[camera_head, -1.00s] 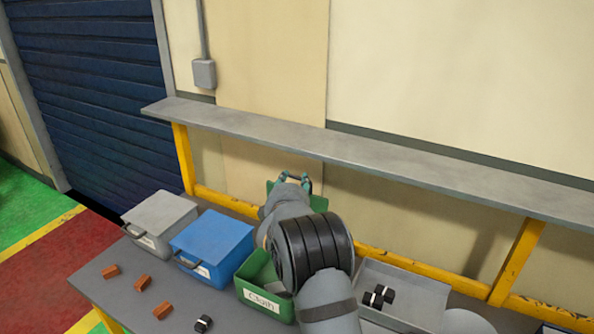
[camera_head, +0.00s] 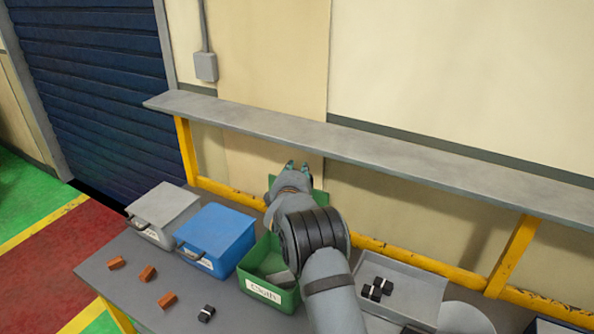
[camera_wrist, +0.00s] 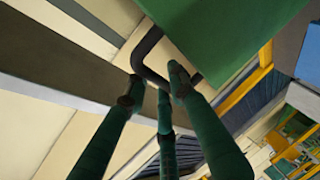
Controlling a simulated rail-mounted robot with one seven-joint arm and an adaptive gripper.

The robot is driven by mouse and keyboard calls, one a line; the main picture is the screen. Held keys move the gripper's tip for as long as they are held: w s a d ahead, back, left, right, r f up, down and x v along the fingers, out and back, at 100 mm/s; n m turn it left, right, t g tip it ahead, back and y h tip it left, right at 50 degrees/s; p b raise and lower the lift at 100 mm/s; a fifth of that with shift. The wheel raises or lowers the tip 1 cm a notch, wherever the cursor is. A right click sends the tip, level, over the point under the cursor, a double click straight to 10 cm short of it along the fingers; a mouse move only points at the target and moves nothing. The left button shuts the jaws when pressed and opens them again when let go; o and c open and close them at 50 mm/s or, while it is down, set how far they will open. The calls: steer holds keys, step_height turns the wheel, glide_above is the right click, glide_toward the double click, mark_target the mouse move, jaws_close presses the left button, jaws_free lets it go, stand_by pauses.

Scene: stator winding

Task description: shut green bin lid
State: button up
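The green bin (camera_head: 262,262) stands on the bench with a white "Cloth" label on its front. A small grey thing (camera_head: 283,280) shows inside it, partly behind my arm. Its green lid (camera_head: 320,198) is open and raised at the back, mostly hidden by my arm. In the wrist view the lid (camera_wrist: 235,40) fills the upper right, and its black handle (camera_wrist: 150,50) loops out from the edge. My gripper (camera_head: 297,165) is at the raised lid. In the wrist view its fingertips (camera_wrist: 155,85) are apart at the handle; I cannot tell whether they touch it.
A grey bin (camera_head: 165,207) and a blue bin (camera_head: 215,232) stand shut to the left. A grey open tray (camera_head: 405,280) with black parts is to the right. Brown blocks lie at the bench's front left. A grey shelf (camera_head: 370,150) runs behind and above the lid.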

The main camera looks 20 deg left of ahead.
jaws_close()
steer(key=shift+d+f+b, duration=0.1)
steer(key=shift+f+b, duration=0.05)
steer(key=shift+b, duration=0.15)
stand_by(0.4)
